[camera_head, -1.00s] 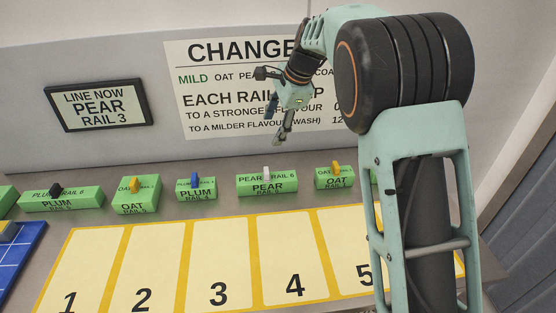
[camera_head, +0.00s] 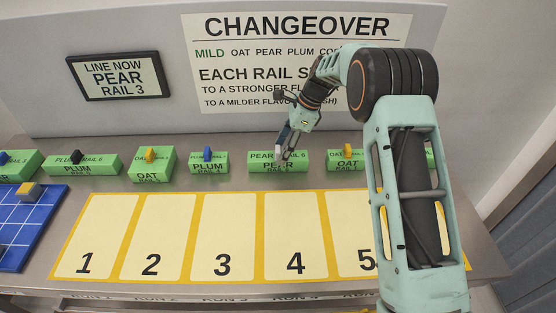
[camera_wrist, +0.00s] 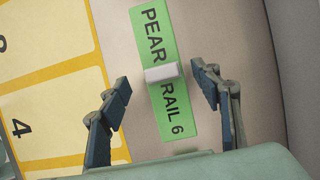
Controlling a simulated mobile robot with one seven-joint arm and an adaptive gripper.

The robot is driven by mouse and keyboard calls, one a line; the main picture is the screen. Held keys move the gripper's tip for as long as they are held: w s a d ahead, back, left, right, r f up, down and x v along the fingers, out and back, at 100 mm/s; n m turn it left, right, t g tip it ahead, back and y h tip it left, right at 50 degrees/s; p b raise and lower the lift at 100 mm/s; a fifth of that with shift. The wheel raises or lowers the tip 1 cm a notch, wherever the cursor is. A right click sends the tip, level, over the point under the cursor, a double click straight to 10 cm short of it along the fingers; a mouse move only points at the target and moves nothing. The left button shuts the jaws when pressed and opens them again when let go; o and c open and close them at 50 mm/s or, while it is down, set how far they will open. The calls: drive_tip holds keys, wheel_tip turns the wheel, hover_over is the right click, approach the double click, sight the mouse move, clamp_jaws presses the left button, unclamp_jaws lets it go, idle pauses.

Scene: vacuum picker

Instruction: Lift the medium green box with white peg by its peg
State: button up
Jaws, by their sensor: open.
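The green box with the white peg (camera_head: 264,163), labelled PEAR RAIL 6, stands in the back row behind the numbered slots. In the wrist view the same green box (camera_wrist: 180,115) lies between my fingers, with its white peg (camera_wrist: 162,73) upright at its middle. My gripper (camera_head: 285,153) is over this box in the head view and hides part of its top and the peg. In the wrist view my gripper (camera_wrist: 165,92) is open, one finger on each side of the peg, touching neither peg nor box as far as I can see.
Other green boxes with blue (camera_head: 208,162), yellow (camera_head: 151,164) and black pegs (camera_head: 78,162) stand in the same row, the OAT box (camera_head: 346,160) close on the right. Numbered yellow slots (camera_head: 225,195) in front are empty. A blue grid tray (camera_head: 50,205) is at left.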

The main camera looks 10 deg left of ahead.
sight(278, 156)
drive_tip(key=x, duration=0.4)
drive_tip(key=shift+w+p, duration=0.2)
drive_tip(key=shift+p, duration=0.15)
drive_tip(key=shift+c, duration=0.4)
drive_tip(key=shift+d, duration=0.1)
drive_tip(key=c, duration=1.3)
